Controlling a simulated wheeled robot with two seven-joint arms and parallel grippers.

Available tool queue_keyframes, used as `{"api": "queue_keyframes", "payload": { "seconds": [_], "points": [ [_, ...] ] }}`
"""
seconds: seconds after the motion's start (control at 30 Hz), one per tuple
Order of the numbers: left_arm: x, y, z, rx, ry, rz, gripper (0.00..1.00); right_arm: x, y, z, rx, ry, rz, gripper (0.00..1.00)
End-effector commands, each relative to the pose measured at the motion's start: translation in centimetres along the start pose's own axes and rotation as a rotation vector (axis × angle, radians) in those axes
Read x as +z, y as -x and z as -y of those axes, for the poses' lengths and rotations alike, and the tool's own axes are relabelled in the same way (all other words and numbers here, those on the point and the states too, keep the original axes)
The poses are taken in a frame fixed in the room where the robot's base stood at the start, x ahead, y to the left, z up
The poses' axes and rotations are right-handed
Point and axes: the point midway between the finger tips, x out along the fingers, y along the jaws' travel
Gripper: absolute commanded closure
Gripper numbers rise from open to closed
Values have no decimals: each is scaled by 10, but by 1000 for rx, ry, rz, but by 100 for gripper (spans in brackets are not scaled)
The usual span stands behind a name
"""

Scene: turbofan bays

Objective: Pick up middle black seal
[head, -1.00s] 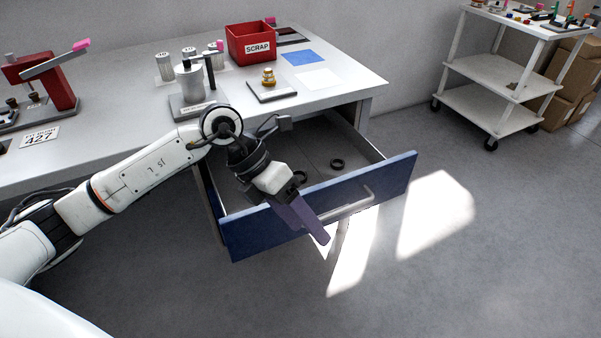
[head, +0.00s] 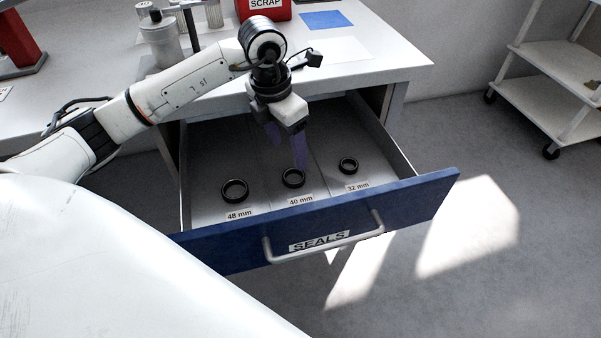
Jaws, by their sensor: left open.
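Three black seals lie in the open drawer, each in its own lane behind a size label. The middle black seal (head: 293,179) lies behind the "40 mm" label. The larger seal (head: 235,191) is to its left at "48 mm" and the smaller seal (head: 348,166) to its right at "32 mm". My left gripper (head: 289,162) is open and points down into the drawer. One purple finger ends just above or behind the middle seal; whether it touches cannot be told. The gripper holds nothing. My right gripper is not in view.
The blue drawer front (head: 420,205) carries a "SEALS" label and a bar handle (head: 325,250). The workbench (head: 395,50) stands behind, with a red SCRAP bin (head: 263,8) and a blue sheet (head: 326,20). A white cart (head: 560,95) is at the right.

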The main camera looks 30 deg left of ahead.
Motion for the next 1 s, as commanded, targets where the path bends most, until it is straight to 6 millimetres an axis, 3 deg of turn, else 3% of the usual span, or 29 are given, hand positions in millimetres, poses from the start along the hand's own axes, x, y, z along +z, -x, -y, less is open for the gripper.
{"api": "queue_keyframes", "payload": {
  "seconds": [0.17,0.37,0.6,0.87,1.0],
  "points": [
    [-1,-28,2,-3,0,-3,36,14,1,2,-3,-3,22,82],
    [-1,-43,3,-4,-1,-2,36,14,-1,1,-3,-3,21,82],
    [-1,-78,5,-4,0,-2,36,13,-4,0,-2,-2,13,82],
    [-1,-82,4,-2,-1,0,36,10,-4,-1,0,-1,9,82],
    [-1,-82,4,-2,-1,0,58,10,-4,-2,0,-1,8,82]
  ]
}}
